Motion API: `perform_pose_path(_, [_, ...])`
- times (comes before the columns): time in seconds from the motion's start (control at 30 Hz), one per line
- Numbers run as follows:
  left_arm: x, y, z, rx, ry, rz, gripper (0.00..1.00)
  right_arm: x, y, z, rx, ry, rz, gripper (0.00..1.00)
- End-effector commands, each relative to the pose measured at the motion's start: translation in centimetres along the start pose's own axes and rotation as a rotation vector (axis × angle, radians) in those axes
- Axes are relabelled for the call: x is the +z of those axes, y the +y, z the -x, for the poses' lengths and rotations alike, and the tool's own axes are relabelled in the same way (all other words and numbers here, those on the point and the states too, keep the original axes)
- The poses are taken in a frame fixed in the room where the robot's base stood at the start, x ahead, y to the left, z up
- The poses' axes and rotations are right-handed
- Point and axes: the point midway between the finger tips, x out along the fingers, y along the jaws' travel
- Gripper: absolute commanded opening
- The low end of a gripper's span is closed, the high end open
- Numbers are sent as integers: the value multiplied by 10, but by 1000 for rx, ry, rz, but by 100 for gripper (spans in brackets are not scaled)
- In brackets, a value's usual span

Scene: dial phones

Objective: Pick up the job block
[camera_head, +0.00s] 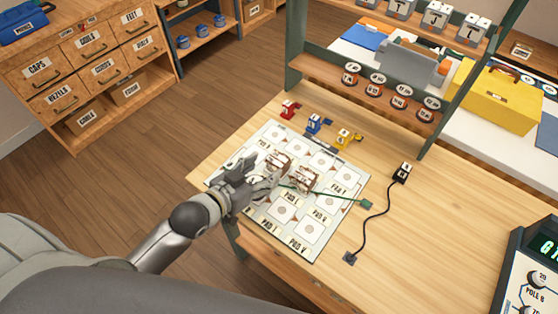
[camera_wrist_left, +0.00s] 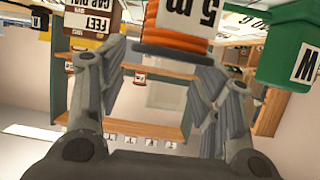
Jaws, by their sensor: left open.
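Two small brown-and-white blocks stand on the pale pad mat (camera_head: 318,247): one block (camera_head: 279,158) farther back, the other block (camera_head: 304,178) nearer the middle. I cannot tell which is the job block. My left gripper (camera_head: 264,183) is over the mat's left side, close to both blocks, with its jaws apart; contact is unclear. In the left wrist view, the open fingers (camera_wrist_left: 163,78) frame an orange ringed item (camera_wrist_left: 176,45) marked "5 m" at the top edge. My right gripper is out of view.
Red (camera_head: 289,109), blue (camera_head: 318,123) and yellow (camera_head: 345,138) small clamps stand behind the mat. A green-tipped lead (camera_head: 366,204) crosses the mat's right edge. A black switch box (camera_head: 402,172) with a cord is to the right.

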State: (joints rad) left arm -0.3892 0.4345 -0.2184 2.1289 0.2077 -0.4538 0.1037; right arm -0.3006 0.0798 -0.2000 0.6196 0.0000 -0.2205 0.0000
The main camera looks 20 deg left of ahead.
Motion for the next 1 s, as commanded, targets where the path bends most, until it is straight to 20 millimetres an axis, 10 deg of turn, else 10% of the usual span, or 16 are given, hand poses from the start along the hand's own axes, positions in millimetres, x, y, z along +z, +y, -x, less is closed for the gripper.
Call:
perform_pose_path(0.6, [-1, -3, -60, 0, 1, -1, 59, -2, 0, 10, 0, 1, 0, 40])
perform_pose_path(1.0, [0, -2, -64, 1, 0, -1, 47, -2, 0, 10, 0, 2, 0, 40])
